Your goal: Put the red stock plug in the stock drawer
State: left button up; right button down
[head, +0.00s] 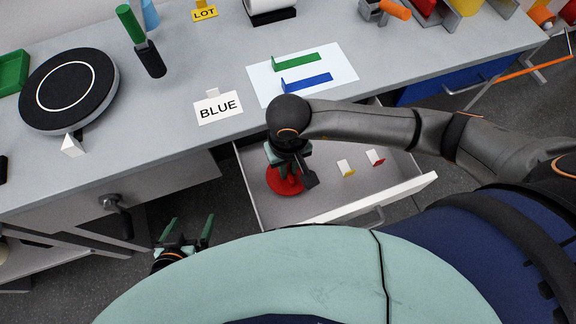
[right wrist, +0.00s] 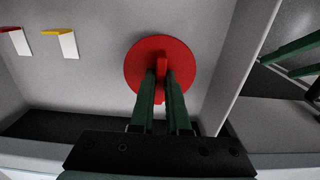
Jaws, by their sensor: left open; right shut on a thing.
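The red stock plug (head: 284,182) is a round red disc with a raised grip. It is inside the open stock drawer (head: 260,203), toward the drawer's left side. My right gripper (head: 287,170) reaches down into the drawer and is shut on the plug's grip. In the right wrist view the green fingers (right wrist: 162,85) close on the grip of the red disc (right wrist: 143,58). I cannot tell whether the disc touches the drawer floor. My left gripper (head: 187,238) is open and empty, low in front of the bench, left of the drawer.
Two small tags, one yellow (head: 346,169) and one red (head: 376,158), stand in the drawer to the right. On the bench are a BLUE sign (head: 218,107), a white sheet (head: 335,69) with green and blue brackets, and a black round turntable (head: 69,91). A blue drawer (head: 430,88) is at right.

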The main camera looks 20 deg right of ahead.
jog(key=shift+f, duration=0.25)
jog(key=shift+f+b, duration=0.15)
jog(key=shift+b, duration=0.2)
jog(key=c, duration=0.9)
grip_release()
notch_tip(320, 180, up, 13)
jog(key=shift+f+p, duration=0.15)
jog(key=shift+p, duration=0.3)
